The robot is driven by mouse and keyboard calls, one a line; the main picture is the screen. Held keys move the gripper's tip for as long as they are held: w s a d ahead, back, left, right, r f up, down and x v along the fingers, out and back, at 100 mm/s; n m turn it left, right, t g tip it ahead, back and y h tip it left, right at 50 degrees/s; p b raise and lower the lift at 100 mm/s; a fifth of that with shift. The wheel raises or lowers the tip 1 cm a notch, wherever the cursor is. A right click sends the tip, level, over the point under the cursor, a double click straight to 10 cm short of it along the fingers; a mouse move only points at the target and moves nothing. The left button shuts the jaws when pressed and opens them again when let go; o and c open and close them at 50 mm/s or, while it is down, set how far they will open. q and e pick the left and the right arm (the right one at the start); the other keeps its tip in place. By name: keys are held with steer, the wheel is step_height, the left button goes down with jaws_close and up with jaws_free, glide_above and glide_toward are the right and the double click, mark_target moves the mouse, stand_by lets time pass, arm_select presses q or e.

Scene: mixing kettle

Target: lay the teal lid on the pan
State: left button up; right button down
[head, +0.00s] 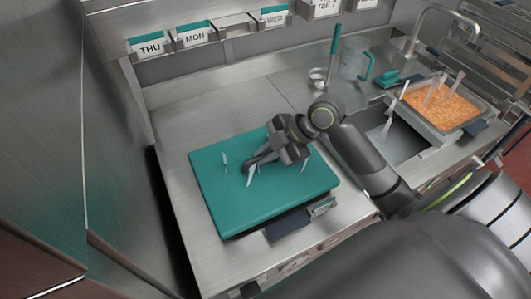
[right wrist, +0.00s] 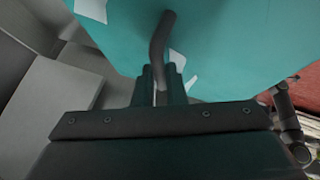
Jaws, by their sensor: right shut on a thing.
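The teal lid (head: 230,205) is a large flat rectangle over the front middle of the counter. It also fills much of the right wrist view (right wrist: 230,40). My right gripper (head: 262,162) is above it, shut on its dark curved handle, which shows between the fingers (right wrist: 160,85) in the right wrist view. Several pale slips show on the lid's top. A dark blue grip (head: 288,225) sticks out from under the lid's front edge, perhaps the pan's; the lid hides the rest. I cannot tell whether the lid rests or hangs just above. My left gripper is not in view.
A pan of orange food (head: 440,106) stands at the right beside a sink (head: 400,140). A clear jug (head: 355,60) with a teal handle stands at the back. Labelled bins (head: 195,38) line the back wall. The counter left of the lid (head: 180,130) is bare.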

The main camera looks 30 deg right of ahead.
steer(key=shift+f, duration=0.2)
steer(key=shift+f+b, duration=1)
steer(key=shift+f, duration=0.25)
steer(key=c, duration=0.9)
jaws_free()
steer(key=shift+r, duration=0.1)
